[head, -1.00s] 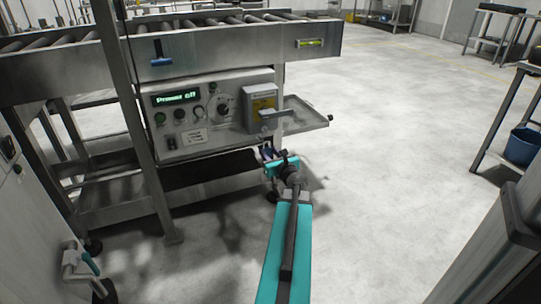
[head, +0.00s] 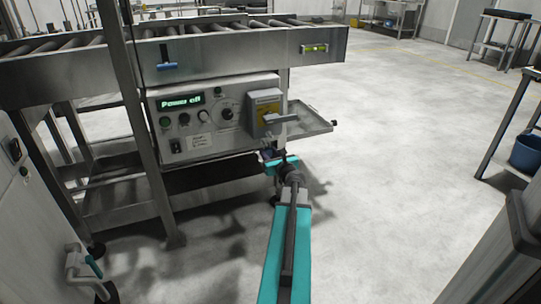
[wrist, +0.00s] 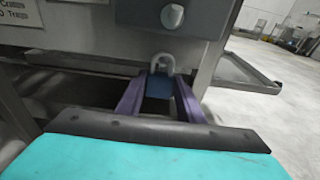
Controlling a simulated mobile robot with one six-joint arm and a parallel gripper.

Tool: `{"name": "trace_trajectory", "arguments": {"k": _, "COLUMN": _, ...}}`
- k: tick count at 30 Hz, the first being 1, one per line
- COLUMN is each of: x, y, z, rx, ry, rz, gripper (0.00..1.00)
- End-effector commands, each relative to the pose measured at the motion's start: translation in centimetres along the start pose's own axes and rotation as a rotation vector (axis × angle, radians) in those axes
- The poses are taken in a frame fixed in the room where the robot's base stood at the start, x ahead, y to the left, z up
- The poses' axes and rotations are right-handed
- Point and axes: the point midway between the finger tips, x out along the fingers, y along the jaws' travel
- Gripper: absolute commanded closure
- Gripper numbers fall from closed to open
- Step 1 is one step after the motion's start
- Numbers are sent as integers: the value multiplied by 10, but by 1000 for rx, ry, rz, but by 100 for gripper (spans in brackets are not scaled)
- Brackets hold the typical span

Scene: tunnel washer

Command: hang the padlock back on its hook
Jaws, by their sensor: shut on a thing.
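In the wrist view the padlock has a dark blue body (wrist: 159,87) and a pale grey shackle (wrist: 163,62) pointing up. My gripper (wrist: 162,83) is shut on the body, with one purple finger on each side. The shackle stands clear above the fingertips, just below the dark box with a round grey knob (wrist: 172,16). In the head view my gripper (head: 269,156) is low at the right end of the control panel, under the grey switch box (head: 265,98). I cannot make out the hook in either view.
The control panel (head: 187,145) reads "Power off" and sits under the roller conveyor (head: 230,52). A metal tray (head: 308,124) juts out right of the switch box. A steel post (head: 140,130) stands left. The floor (head: 400,170) to the right is clear.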

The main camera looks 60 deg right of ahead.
Motion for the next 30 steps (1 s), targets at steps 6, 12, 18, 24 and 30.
{"name": "trace_trajectory", "arguments": {"k": 6, "x": 9, "y": 0, "z": 1, "rx": 0, "ry": 0, "rz": 0, "gripper": 90}}
{"name": "trace_trajectory", "arguments": {"k": 12, "x": 17, "y": -2, "z": 2, "rx": 0, "ry": 0, "rz": -2, "gripper": 90}}
{"name": "trace_trajectory", "arguments": {"k": 18, "x": 24, "y": -2, "z": -2, "rx": 0, "ry": 0, "rz": -2, "gripper": 90}}
{"name": "trace_trajectory", "arguments": {"k": 24, "x": 29, "y": -1, "z": -6, "rx": 1, "ry": 0, "rz": -2, "gripper": 90}}
{"name": "trace_trajectory", "arguments": {"k": 30, "x": 32, "y": -1, "z": -9, "rx": 1, "ry": -1, "rz": -2, "gripper": 90}}
